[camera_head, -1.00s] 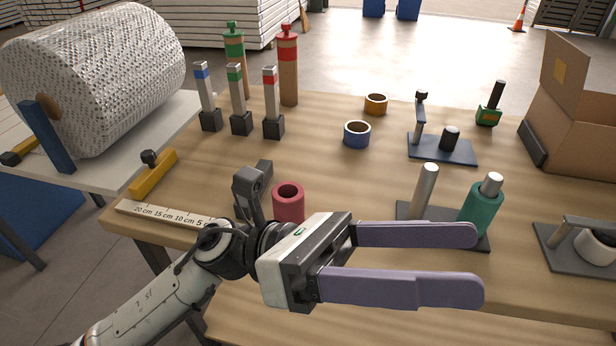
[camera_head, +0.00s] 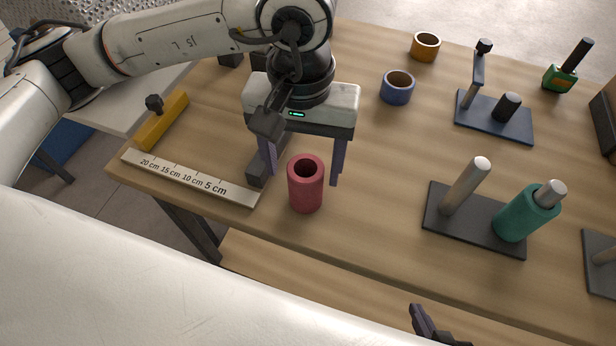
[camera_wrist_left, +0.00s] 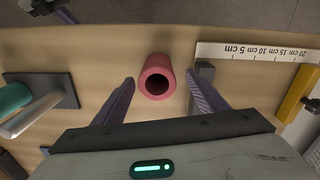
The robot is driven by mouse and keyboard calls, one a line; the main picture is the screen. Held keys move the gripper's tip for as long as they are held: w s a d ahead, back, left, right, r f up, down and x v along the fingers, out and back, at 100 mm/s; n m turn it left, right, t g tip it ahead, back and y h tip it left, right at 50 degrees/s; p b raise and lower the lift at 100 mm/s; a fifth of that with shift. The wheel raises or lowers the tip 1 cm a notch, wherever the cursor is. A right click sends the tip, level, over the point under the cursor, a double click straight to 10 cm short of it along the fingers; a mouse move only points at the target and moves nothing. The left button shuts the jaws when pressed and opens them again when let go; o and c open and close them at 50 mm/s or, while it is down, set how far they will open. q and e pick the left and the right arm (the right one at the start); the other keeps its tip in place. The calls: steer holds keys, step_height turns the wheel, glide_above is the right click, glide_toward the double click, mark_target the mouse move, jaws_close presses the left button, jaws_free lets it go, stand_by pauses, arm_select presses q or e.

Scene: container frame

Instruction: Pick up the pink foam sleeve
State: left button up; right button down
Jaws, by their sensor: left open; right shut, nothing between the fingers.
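The pink foam sleeve (camera_head: 306,190), a short hollow tube, stands upright near the front edge of the wooden table. My left gripper (camera_head: 303,177) is above and just behind it in the head view, pointing down, with its purple fingers open and spread wide. In the left wrist view, the sleeve (camera_wrist_left: 156,80) shows its open end between the two fingertips (camera_wrist_left: 158,82), with a gap on either side. My right gripper (camera_head: 434,326) shows only as a small dark part at the bottom edge of the head view, shut and empty.
A ruler strip (camera_head: 190,179) and a dark block (camera_head: 262,172) lie left of the sleeve. A two-post stand (camera_head: 435,215) with a teal sleeve (camera_head: 526,215) is to the right. Blue (camera_head: 397,90) and orange (camera_head: 425,47) rings sit behind. Table between sleeve and stand is clear.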

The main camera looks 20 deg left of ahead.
arm_select(q)
steer(key=f, duration=0.2)
steer(key=f+p, duration=0.1)
steer(key=f, duration=0.3)
steer(key=shift+s+d+f, duration=0.1)
steer(key=shift+d+f, duration=0.1)
steer(key=shift+d, duration=0.05)
steer(key=shift+c, duration=0.3)
steer(key=c, duration=1)
